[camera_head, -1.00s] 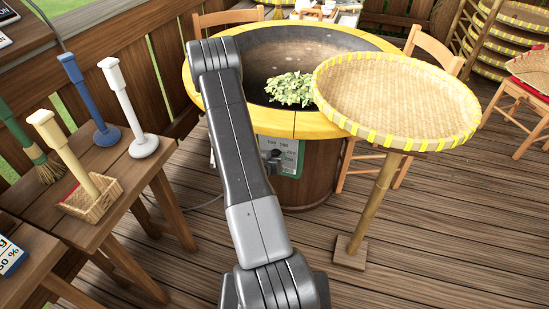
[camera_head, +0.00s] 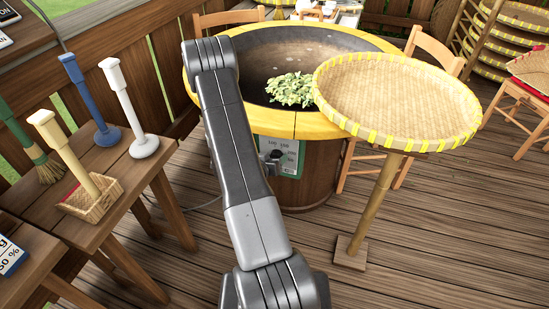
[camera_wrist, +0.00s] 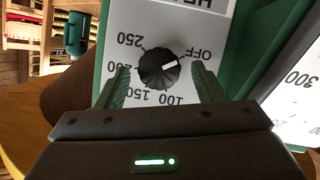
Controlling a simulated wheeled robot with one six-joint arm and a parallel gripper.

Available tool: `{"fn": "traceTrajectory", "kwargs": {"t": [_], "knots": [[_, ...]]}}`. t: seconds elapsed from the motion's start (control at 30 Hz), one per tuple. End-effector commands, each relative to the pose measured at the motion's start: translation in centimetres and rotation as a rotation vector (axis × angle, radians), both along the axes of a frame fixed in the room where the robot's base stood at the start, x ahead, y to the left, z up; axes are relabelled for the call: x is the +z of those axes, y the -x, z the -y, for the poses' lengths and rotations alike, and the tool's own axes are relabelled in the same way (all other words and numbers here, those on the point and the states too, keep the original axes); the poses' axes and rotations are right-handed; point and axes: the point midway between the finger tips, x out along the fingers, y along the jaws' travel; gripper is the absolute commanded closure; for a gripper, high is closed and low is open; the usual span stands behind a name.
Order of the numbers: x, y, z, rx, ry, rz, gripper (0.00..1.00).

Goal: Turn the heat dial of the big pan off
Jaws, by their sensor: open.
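The big pan (camera_head: 250,122) is a dark bowl with a yellow rim, set in a wooden drum, with green leaves (camera_head: 291,90) inside. Its control panel (camera_head: 291,160) shows on the drum's front, partly hidden by my arm. In the wrist view the black heat dial (camera_wrist: 153,75) sits on a light panel with a green frame. The dial's white mark points right and slightly up, toward OFF. My gripper (camera_wrist: 160,72) is open, with one green finger on each side of the dial. I cannot tell whether either finger touches it.
A round woven tray (camera_head: 395,95) on a post stands right of the pan. A wooden table (camera_head: 135,178) with brushes and a small basket (camera_head: 90,198) is at the left. Chairs stand around the pan. Another numbered panel (camera_wrist: 295,85) is at the right in the wrist view.

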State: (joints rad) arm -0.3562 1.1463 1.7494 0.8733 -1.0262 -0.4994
Motion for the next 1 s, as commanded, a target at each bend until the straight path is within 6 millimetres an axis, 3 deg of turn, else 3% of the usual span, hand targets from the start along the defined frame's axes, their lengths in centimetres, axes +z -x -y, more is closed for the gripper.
{"fn": "traceTrajectory", "kwargs": {"t": [0.3, 0.5, 0.7, 1.0], "knots": [[2.7, 6.1, -2.9, 0.007, 0.002, -0.002, 0.38], [4.0, 9.1, -4.2, 0.004, 0.002, -0.001, 0.38], [4.5, 10.4, -4.7, 0.001, 0.002, 0.000, 0.38], [4.6, 10.6, -4.8, 0.000, 0.002, -0.001, 0.38]]}}
